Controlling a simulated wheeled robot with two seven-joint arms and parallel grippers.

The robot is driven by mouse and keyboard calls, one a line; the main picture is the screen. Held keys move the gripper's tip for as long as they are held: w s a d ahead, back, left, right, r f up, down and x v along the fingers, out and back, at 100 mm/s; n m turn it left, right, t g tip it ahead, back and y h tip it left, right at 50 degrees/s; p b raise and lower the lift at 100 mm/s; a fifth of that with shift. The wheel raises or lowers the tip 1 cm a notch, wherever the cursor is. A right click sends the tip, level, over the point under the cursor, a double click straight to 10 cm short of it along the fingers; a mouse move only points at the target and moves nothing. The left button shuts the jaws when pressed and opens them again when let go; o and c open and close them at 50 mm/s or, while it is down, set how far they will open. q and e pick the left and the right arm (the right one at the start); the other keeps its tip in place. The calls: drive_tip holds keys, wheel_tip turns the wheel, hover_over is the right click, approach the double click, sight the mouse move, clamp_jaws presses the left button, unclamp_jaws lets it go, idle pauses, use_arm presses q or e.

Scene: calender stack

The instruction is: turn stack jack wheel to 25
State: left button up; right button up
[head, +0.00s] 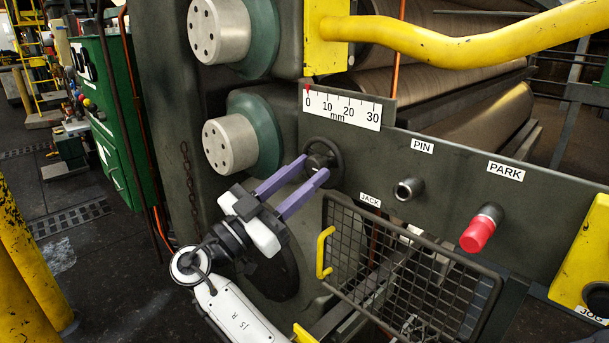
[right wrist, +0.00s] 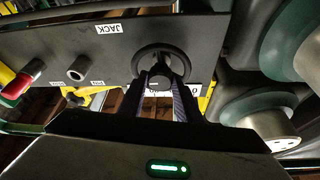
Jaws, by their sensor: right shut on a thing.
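The stack jack wheel (head: 335,158) is a small dark handwheel on the grey panel, just below the mm scale (head: 345,107). A red pointer (head: 307,88) stands at 0 on that scale. My right gripper (head: 314,168) reaches up from the lower left, its purple fingers shut on the wheel's middle. In the right wrist view the wheel's rim (right wrist: 160,49) shows above the fingers (right wrist: 161,84), which lie on either side of the hub. The exact contact is partly hidden. A JACK label (head: 370,200) is below right of the wheel. My left gripper is not in view.
Right of the wheel are a bare metal PIN stub (head: 408,189) and a red PARK knob (head: 481,228). A mesh guard (head: 400,270) with a yellow handle is below. A yellow rail (head: 450,40) crosses above. Roller ends (head: 229,144) stand close on the left.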

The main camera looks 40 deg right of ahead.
drive_tip(key=shift+f+n, duration=0.1)
drive_tip(key=shift+n, duration=0.3)
drive_tip(key=shift+s+n+t+b, duration=0.1)
drive_tip(key=shift+n+t+b, duration=0.6)
drive_tip(key=shift+n+t, duration=0.3)
drive_tip(key=shift+n, duration=0.4)
drive_tip(key=n+t, duration=0.1)
drive_tip(key=n, duration=0.2)
drive_tip(key=shift+s+t, duration=0.1)
drive_tip(key=shift+t, duration=0.2)
drive_tip(key=shift+s+n+t+y, duration=0.1)
drive_tip(key=shift+n+t+y, duration=0.45)
drive_tip(key=shift+n, duration=1.15)
drive_tip(key=shift+t, duration=0.35)
drive_tip(key=o, duration=1)
drive_tip(key=shift+o, duration=0.2)
